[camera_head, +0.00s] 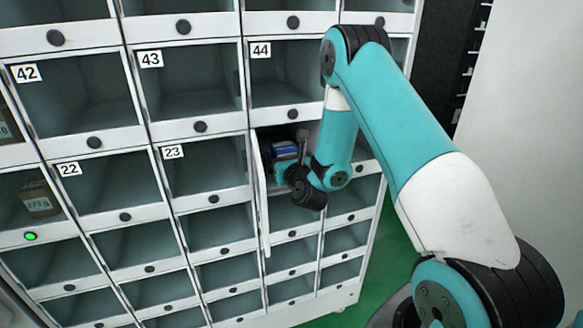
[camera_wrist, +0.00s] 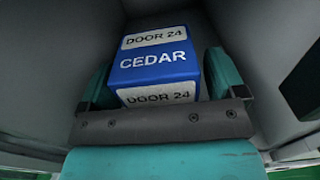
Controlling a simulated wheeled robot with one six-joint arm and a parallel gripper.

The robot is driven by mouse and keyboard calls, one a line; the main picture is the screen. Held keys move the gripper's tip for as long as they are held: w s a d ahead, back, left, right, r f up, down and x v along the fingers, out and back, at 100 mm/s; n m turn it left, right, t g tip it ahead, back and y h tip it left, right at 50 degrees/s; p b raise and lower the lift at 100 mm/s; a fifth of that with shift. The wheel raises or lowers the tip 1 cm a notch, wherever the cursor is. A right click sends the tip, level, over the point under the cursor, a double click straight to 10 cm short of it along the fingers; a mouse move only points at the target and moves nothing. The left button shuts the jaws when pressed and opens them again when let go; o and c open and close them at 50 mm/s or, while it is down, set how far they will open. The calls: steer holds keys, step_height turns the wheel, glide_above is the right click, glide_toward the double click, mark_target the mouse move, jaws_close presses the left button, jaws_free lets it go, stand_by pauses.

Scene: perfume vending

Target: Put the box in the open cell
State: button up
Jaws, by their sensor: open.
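The box is blue with white labels reading "DOOR 24" and the word "CEDAR". It shows in the wrist view (camera_wrist: 153,65) and in the head view (camera_head: 285,149). It is inside the open cell (camera_wrist: 265,50), right of cell 23 and below cell 44. My gripper (camera_wrist: 160,78) reaches into this cell, with its teal fingers on either side of the box. The fingers are open; a hold on the box does not show. My gripper (camera_head: 288,165) is partly hidden by my wrist in the head view. The contact of the box with the cell floor is hidden.
The cell's narrow door (camera_head: 263,195) stands swung outward at its left side, close to my wrist. Closed cells with dark knobs surround it. Another box (camera_head: 39,199) sits behind a cell front at the left, above a green light (camera_head: 31,236). Green floor lies at the right.

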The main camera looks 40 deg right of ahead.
steer(key=p+v, duration=0.1)
steer(key=v, duration=1)
steer(key=shift+s+p, duration=0.3)
steer(key=shift+s, duration=0.05)
steer(key=shift+a, duration=0.15)
